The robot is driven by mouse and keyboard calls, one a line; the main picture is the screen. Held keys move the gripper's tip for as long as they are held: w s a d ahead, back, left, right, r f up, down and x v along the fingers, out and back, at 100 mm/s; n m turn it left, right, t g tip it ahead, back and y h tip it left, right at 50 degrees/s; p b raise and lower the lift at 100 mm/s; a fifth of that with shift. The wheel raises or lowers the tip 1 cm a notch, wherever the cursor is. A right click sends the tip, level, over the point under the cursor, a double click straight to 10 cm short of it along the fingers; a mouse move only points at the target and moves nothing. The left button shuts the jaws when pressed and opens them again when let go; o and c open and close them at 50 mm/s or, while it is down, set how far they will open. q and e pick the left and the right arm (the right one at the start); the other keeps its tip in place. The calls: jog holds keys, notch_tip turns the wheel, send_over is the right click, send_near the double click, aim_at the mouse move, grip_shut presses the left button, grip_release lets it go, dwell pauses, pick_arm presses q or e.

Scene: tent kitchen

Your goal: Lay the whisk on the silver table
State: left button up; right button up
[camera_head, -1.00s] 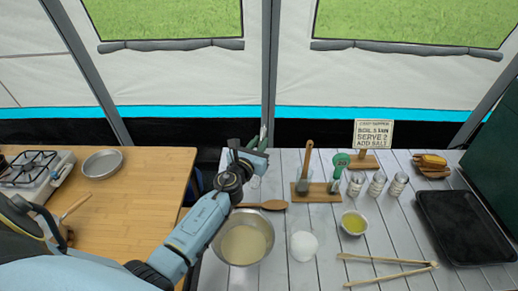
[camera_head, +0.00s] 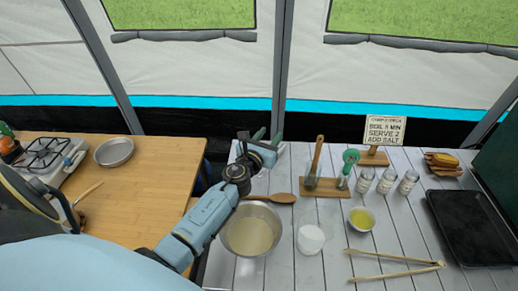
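The silver table is the grey slatted table (camera_head: 385,225) on the right. My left gripper (camera_head: 267,147) is over its far left edge, beyond the wooden spoon. Its fingers point away from me and green tips or parts show at its far side. I cannot tell whether these belong to the gripper or to something it holds. I cannot make out a whisk clearly in this view. My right gripper is not in view.
A metal bowl with batter (camera_head: 252,230), a wooden spoon (camera_head: 271,197), a white cup (camera_head: 310,238), a small yellow bowl (camera_head: 361,219), tongs (camera_head: 397,273), shakers and a black tray (camera_head: 475,228) occupy the grey table. A wooden table (camera_head: 130,195) with a stove (camera_head: 45,155) stands left.

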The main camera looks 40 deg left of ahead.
pick_arm(q)
jog(key=s+d, duration=0.1)
jog(key=s, duration=1)
jog(key=shift+s+d, duration=0.2)
jog(key=shift+d, duration=0.2)
